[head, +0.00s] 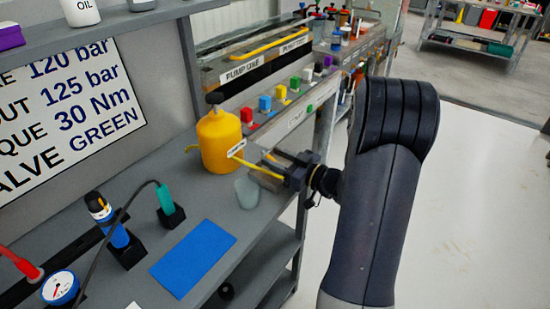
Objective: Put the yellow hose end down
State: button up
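A yellow hose end (246,163) runs as a thin yellow bar from beside the yellow canister (220,142) to my gripper (268,170). My gripper reaches in from the right, above the right edge of the grey bench (190,200). Its fingers look closed around the yellow bar, and part of the bar is hidden between them. A small white label (237,148) hangs by the bar in front of the canister. A greyish translucent cup (246,192) stands on the bench just below and left of the fingers.
A blue mat (193,257) lies bare on the bench. A blue-and-black tool (108,220), a teal-handled tool (165,198) and a gauge (60,288) stand to its left. Several coloured blocks (265,104) line the bench behind.

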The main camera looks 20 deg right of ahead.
jog(key=v, duration=1.1)
jog(key=x, duration=1.1)
jog(key=shift+w+a+f, duration=0.2)
jog(key=shift+f, duration=0.1)
jog(key=shift+w+f+b, duration=0.15)
jog(key=shift+f+b, duration=0.1)
jog(key=shift+b, duration=0.2)
jog(key=shift+r, duration=0.3)
jog(key=shift+f, duration=0.2)
